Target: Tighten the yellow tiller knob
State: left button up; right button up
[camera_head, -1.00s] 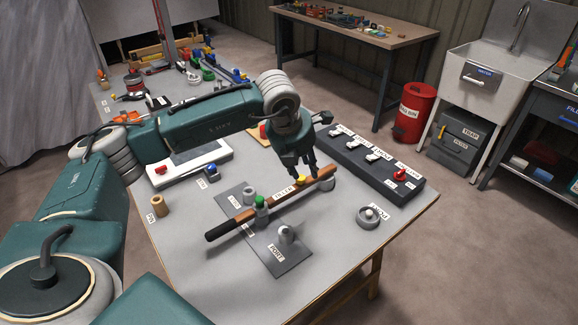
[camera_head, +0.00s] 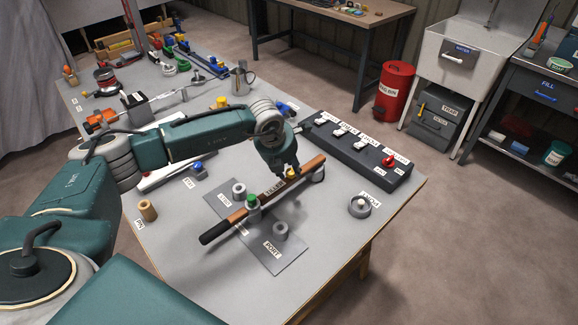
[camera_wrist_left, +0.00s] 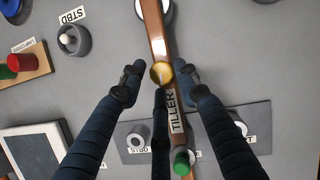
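The wooden tiller (camera_head: 268,196) with a black grip lies diagonally on the bench, over a dark plate (camera_head: 290,252). The yellow knob (camera_head: 291,174) sits on top near its far end, and a green knob (camera_head: 252,198) sits nearer the grip. My left gripper (camera_head: 286,171) is down at the yellow knob. In the left wrist view, the yellow knob (camera_wrist_left: 161,73) lies between the fingers of my left gripper (camera_wrist_left: 158,80). The left finger shows a gap to it; the right finger is very close, and contact cannot be told. My right gripper is out of view.
A dark switch panel (camera_head: 355,158) with a red knob stands behind the tiller. A grey round fitting (camera_head: 360,206) lies to the right, and a wooden peg (camera_head: 147,210) stands to the left. Tools and a metal jug (camera_head: 242,78) crowd the back. The bench's front right is clear.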

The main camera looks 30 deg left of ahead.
pick_arm(q)
jog(key=shift+w+d+f, duration=0.15)
jog(key=shift+f, duration=0.15)
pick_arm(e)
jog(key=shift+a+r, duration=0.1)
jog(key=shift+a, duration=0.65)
pick_arm(q)
jog(key=shift+c, duration=0.5)
grip_shut()
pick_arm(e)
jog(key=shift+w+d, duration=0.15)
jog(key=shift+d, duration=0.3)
